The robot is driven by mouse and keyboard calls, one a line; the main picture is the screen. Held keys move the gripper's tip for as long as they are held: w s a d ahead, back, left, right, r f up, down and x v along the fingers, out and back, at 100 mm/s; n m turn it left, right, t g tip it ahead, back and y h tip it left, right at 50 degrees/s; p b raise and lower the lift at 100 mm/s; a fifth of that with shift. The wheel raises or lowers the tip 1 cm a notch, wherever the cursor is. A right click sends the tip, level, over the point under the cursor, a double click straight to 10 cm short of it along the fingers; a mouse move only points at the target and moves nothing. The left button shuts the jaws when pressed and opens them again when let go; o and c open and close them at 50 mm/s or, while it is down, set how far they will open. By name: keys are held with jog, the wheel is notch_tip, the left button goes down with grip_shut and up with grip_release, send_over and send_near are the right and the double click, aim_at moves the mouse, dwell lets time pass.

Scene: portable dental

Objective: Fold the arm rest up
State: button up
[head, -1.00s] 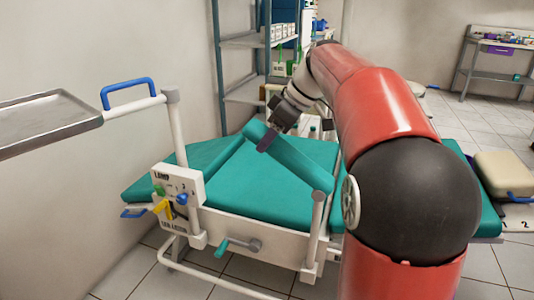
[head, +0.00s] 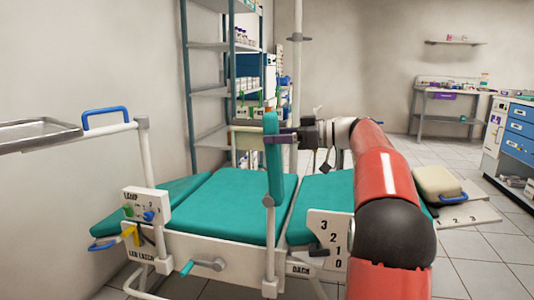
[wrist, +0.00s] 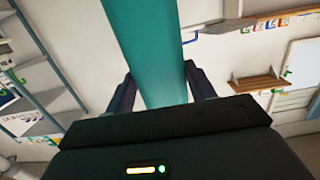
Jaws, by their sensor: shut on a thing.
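The teal arm rest (head: 274,160) stands upright above its white post at the near side of the teal dental chair (head: 228,205). My gripper (head: 280,138) is shut on the arm rest in its upper part, reaching in from the right. In the wrist view the arm rest (wrist: 152,50) runs between the two dark fingers (wrist: 158,95), one on each side of it. The lower hinge of the arm rest shows at the top of the post (head: 269,201).
A metal tray (head: 40,135) and a blue handle (head: 105,117) are at the left. A control panel (head: 146,205) and a teal-gripped crank (head: 200,266) are on the chair's near side. A numbered panel (head: 328,238) stands right of the post. Shelves (head: 210,90) stand behind.

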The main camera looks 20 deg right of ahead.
jog(key=shift+s+d+f+t+y+b, duration=0.3)
jog(key=shift+s+d+y+b, duration=0.3)
jog(key=shift+b, duration=0.4)
jog(key=shift+s+d+f+t+y+b, duration=0.15)
jog(key=shift+s+d+t+y+b, duration=0.25)
jog(key=shift+d+b, duration=0.45)
jog(key=o, duration=1.4)
jog(key=v, duration=0.7)
jog(key=shift+s+d, duration=0.25)
jog(key=shift+d, duration=0.05)
